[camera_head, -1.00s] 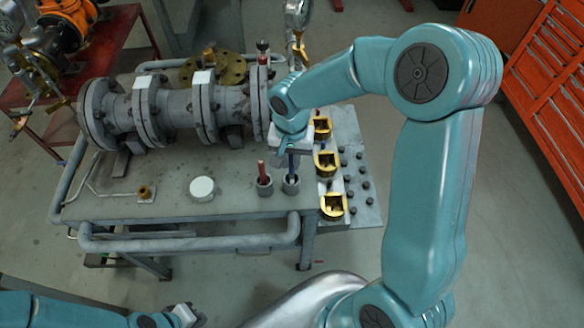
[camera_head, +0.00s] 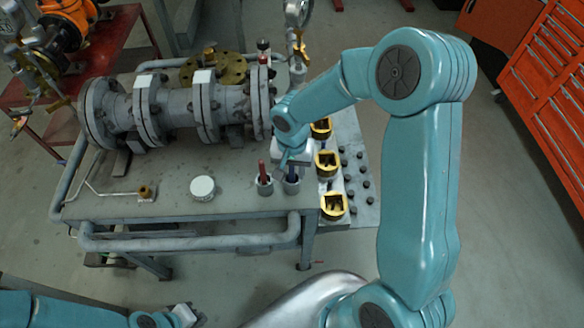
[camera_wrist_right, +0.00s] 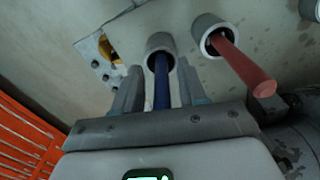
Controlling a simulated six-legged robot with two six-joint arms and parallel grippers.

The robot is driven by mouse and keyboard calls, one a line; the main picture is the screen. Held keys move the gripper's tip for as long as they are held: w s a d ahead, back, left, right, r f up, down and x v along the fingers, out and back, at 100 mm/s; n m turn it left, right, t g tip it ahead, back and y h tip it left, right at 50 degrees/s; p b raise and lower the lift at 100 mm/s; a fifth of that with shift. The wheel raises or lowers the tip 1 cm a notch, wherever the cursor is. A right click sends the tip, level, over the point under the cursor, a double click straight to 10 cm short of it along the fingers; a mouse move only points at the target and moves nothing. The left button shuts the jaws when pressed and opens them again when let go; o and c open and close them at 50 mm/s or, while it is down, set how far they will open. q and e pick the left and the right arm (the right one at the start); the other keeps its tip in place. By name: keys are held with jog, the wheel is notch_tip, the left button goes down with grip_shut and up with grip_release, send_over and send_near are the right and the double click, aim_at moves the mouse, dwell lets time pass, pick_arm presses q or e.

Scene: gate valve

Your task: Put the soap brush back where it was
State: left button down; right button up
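A brush with a blue handle (camera_head: 292,173) stands in a grey cup (camera_head: 291,187) at the table's front right. Its handle (camera_wrist_right: 162,82) also shows in the right wrist view, its lower end inside the cup (camera_wrist_right: 161,43). Its bristles are hidden. My right gripper (camera_wrist_right: 158,75) is open, with one finger on each side of the blue handle and gaps between. In the head view this gripper (camera_head: 290,158) is just above the cup, partly hidden by its arm. My left gripper (camera_head: 184,315) is low at the bottom edge, away from the table; its fingers are unclear.
A red-handled tool (camera_head: 262,171) stands in the neighbouring cup (camera_head: 264,187), close on the left. Several yellow holders (camera_head: 332,206) line the right side. A flanged grey pipe valve (camera_head: 177,105) lies behind. A white round lid (camera_head: 202,187) is on the table, with clear tabletop around it.

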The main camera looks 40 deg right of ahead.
jog(key=shift+w+r, duration=0.15)
jog(key=shift+r, duration=0.35)
notch_tip(320, 180, up, 10)
jog(key=shift+r, duration=0.65)
jog(key=shift+f, duration=0.1)
jog(key=shift+s, duration=0.2)
